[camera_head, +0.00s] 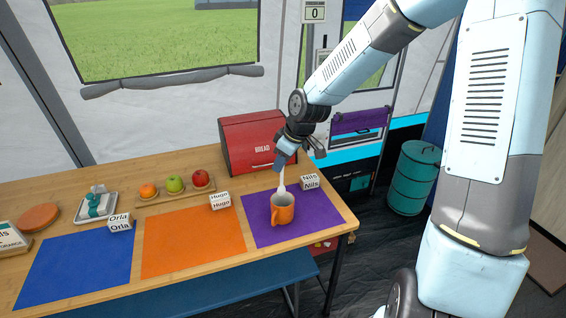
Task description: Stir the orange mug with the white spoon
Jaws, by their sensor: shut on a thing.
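The orange mug (284,212) stands upright on the purple mat (317,219) at the right end of the wooden table. Its handle points left. My gripper (284,161) is above the mug and shut on the white spoon (282,178). The spoon hangs down from the fingers towards the mug. Its lower end shows at the mug's rim, and I cannot tell how far it reaches inside.
A name block reading Nils (310,182) stands just right of the mug, and a red bread box (250,143) stands behind. An orange mat (186,240) and a blue mat (75,266) lie clear on the left. A fruit board (151,199) is at the back.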

